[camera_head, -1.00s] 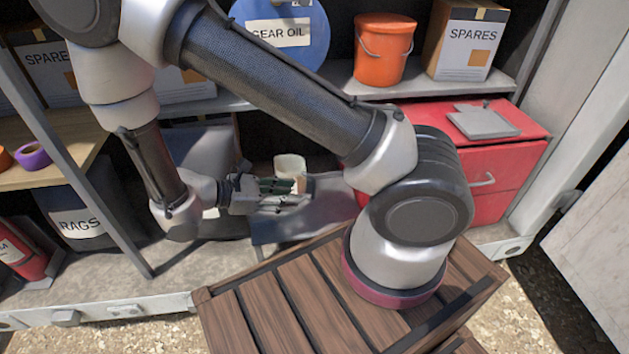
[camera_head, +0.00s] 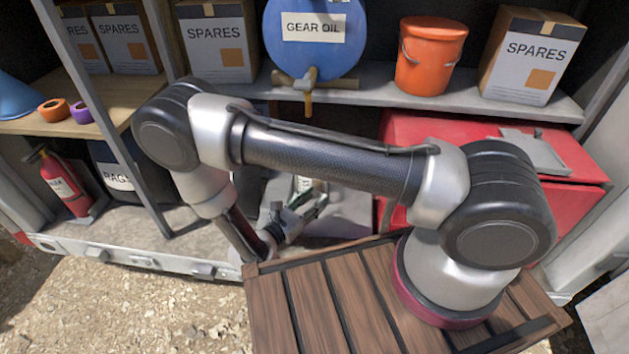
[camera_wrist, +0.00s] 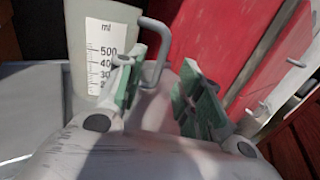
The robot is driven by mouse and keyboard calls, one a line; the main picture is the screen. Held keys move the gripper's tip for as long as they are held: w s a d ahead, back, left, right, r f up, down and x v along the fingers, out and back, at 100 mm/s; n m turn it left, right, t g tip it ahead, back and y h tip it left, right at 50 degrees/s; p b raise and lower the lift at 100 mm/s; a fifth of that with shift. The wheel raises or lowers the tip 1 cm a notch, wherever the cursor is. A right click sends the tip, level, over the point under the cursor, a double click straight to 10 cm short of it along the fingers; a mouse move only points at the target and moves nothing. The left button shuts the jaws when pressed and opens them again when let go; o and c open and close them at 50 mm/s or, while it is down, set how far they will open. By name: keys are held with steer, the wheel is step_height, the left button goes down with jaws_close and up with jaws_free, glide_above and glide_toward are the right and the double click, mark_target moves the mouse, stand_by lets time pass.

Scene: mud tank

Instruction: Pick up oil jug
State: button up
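The oil jug (camera_wrist: 78,35) is a pale grey-white jug with a printed ml scale and a side handle (camera_wrist: 162,45). It stands upright at the upper left of the wrist view. My gripper (camera_wrist: 165,95) is open, with green-padded fingers apart. The handle shows beyond and between the fingertips; I cannot tell if they touch it. In the head view my gripper (camera_head: 312,208) is low behind the wooden crate, under my arm. A small part of the jug (camera_head: 304,183) shows there; most of it is hidden.
A red cabinet (camera_head: 450,130) stands right of the jug. A shelf (camera_head: 375,97) above holds a blue gear oil drum (camera_head: 318,55), an orange bucket (camera_head: 430,60) and spares boxes (camera_head: 530,60). A slatted wooden crate (camera_head: 300,310) is in front. A fire extinguisher (camera_head: 65,185) stands left.

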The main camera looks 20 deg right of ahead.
steer(key=x, duration=0.6)
steer(key=shift+w+d+f, duration=0.25)
steer(key=shift+d+f, duration=0.05)
steer(key=shift+d, duration=0.05)
steer(key=shift+c, duration=0.2)
jaws_close()
